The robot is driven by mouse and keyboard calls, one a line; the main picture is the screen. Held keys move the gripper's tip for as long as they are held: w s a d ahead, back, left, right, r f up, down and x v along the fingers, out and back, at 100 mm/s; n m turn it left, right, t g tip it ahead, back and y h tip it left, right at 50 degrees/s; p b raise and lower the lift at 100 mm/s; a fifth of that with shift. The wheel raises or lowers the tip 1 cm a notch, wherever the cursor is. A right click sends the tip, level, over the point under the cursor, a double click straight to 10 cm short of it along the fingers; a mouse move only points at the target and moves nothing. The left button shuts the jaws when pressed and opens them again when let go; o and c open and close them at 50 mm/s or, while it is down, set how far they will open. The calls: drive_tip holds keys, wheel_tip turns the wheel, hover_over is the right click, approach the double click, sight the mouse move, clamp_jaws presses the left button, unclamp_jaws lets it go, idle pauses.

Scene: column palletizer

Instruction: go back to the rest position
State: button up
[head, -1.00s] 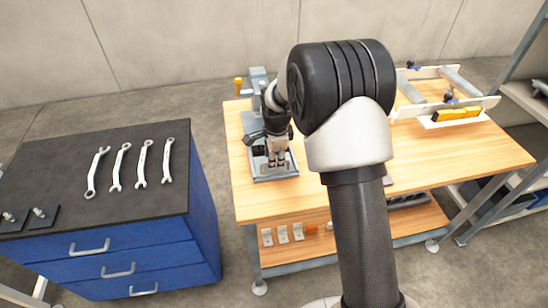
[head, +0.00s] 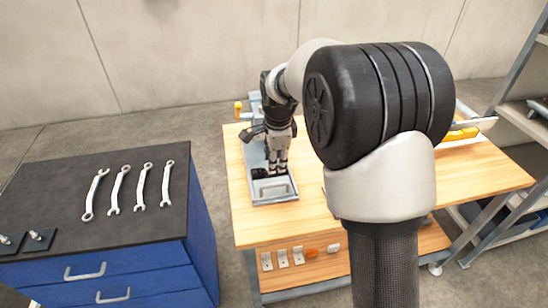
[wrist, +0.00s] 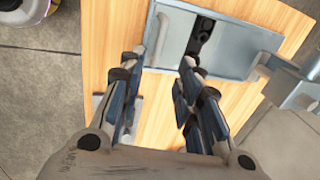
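My gripper (head: 277,170) hangs fingers-down above a grey metal fixture (head: 284,198) at the left end of the wooden workbench (head: 320,232). In the wrist view, the two fingers of my gripper (wrist: 160,65) stand apart with nothing between them, so it is open. Beyond the fingertips lies the fixture's grey plate (wrist: 227,54), with a bar handle and a dark slot. The fingers appear clear of the plate. My forearm and elbow hide the middle of the bench in the head view.
A blue drawer cabinet (head: 95,268) at left has a dark top with several wrenches (head: 142,186). A metal shelf rack (head: 510,130) stands at right. Floor shows between cabinet and bench.

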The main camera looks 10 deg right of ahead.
drive_tip(key=s+r+n+t, duration=0.1)
drive_tip(key=s+r+n, duration=0.7)
drive_tip(key=s+r, duration=0.55)
drive_tip(key=s+f+n, duration=0.1)
drive_tip(key=s+n, duration=0.4)
drive_tip(key=s, duration=0.5)
drive_tip(key=s+d+f+n+t, duration=0.1)
drive_tip(key=s+n, duration=0.4)
drive_tip(key=s, duration=0.5)
drive_tip(key=shift+s+d+f, duration=0.15)
drive_tip(key=shift+d+f, duration=0.1)
drive_tip(key=shift+f, duration=0.2)
